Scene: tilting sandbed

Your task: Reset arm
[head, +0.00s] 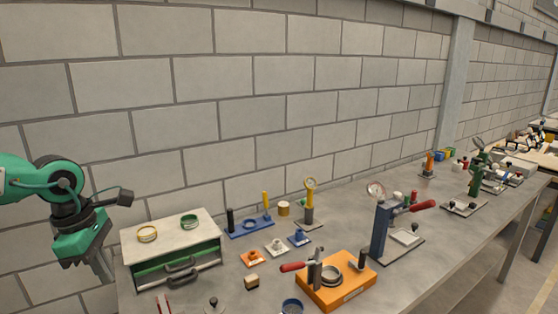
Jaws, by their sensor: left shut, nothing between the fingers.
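My left gripper (104,272) hangs at the left side of the head view, on a green and black arm that comes in from the left. It points down, beside the left end of the bench, and is shut and empty. The drawer box (170,232) with a white top and green front stands on the bench just right of it. My right gripper is not in the head view.
An orange fixture block (345,292) with a red-handled clamp and a blue press (380,232) stand on the grey bench (440,222). A blue tray (250,229) and several small parts lie near the wall (250,120). More fixtures stand farther right.

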